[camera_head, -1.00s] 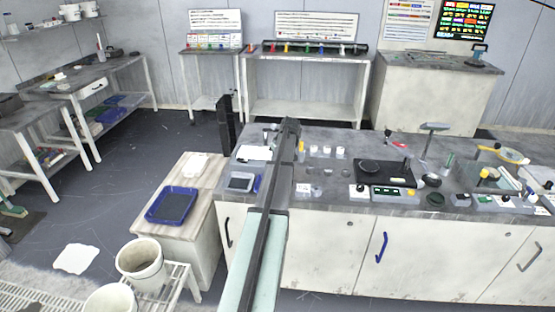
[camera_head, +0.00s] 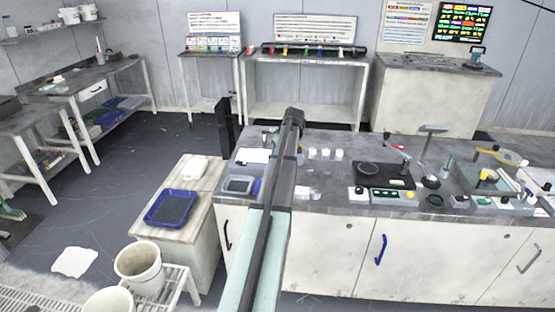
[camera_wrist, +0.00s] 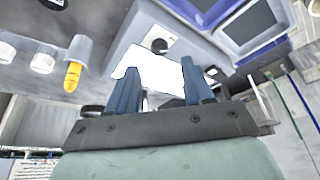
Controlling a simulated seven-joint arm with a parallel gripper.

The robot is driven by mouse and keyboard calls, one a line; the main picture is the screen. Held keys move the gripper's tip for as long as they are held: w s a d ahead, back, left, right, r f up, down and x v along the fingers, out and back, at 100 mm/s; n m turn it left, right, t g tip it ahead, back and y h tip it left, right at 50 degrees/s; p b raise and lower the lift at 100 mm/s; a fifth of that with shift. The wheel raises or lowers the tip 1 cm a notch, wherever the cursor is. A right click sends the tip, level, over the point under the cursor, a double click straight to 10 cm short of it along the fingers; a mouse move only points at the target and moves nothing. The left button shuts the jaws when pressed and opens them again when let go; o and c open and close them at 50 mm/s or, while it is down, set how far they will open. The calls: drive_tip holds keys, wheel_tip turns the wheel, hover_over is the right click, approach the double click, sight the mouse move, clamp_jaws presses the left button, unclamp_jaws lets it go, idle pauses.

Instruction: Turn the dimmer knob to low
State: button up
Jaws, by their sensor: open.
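A small dark round knob (camera_wrist: 159,46) sits on a pale grey panel (camera_wrist: 135,43) in the wrist view, beyond my fingertips. I cannot tell for sure that it is the dimmer knob, and no setting marks are readable. My gripper (camera_wrist: 164,72) is open, with two blue fingers apart and nothing between them. A white sheet (camera_wrist: 150,72) lies behind the fingers, partly covered by them. In the head view my arm hides the gripper. Other small black knobs on boxes stand on the bench, such as one on a white box (camera_head: 359,191).
The grey bench top (camera_head: 330,199) carries white cups (camera_head: 338,154), a black plate device (camera_head: 384,174) and a tall post (camera_head: 427,143). A yellow-tipped bottle (camera_wrist: 73,76) stands left of my fingers in the wrist view. A blue tray (camera_head: 172,208) lies on the side table.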

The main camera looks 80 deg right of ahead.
drive_tip(key=v, duration=0.7)
drive_tip(key=shift+r, duration=0.2)
drive_tip(key=shift+a, duration=0.1)
